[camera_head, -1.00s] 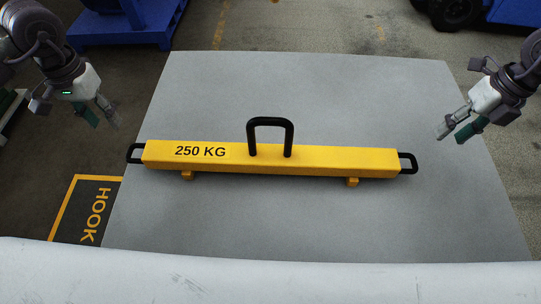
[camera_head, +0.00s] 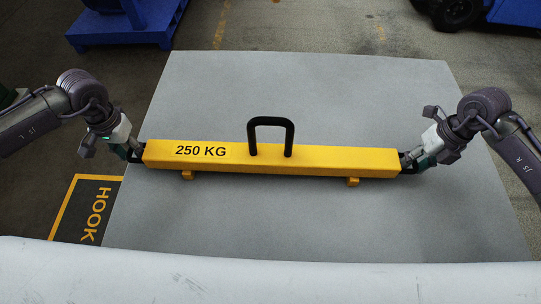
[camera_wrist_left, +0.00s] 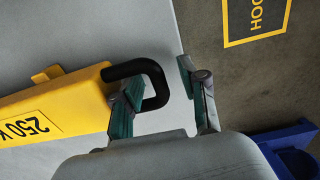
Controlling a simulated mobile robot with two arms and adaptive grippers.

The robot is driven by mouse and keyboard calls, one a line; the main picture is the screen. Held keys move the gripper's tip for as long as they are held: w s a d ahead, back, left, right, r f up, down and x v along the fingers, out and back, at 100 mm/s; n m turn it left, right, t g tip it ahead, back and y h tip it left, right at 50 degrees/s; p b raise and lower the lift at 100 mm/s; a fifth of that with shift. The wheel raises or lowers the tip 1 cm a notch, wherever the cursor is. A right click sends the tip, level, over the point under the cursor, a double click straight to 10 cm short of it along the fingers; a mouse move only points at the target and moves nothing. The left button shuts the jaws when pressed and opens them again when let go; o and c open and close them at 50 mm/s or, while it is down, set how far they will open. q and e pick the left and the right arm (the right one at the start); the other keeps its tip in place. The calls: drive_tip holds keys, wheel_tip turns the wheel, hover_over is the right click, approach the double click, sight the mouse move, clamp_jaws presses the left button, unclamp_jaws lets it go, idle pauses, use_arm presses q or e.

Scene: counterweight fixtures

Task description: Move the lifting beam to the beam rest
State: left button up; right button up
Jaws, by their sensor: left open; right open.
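The lifting beam (camera_head: 330,158) is a long yellow bar marked 250 KG, lying level on a grey surface. It has a black top handle (camera_head: 271,126) and a black loop at each end. My left gripper (camera_head: 134,153) is open at the left end loop. In the left wrist view, the beam (camera_wrist_left: 58,106) shows its black end loop (camera_wrist_left: 152,70) between the fingers (camera_wrist_left: 158,84), with one finger inside the loop and the other outside. My right gripper (camera_head: 411,161) is open at the right end loop, which its fingers partly cover. I cannot identify a beam rest.
The grey surface (camera_head: 300,225) is bare around the beam. A yellow-bordered HOOK marking (camera_head: 88,210) is on the floor at left. A blue pallet-like base (camera_head: 125,28) stands at the upper left, and a wheeled vehicle (camera_head: 455,12) at the upper right.

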use_arm(q)
clamp_jaws()
use_arm(e)
clamp_jaws()
drive_tip(key=shift+w+r, duration=0.1)
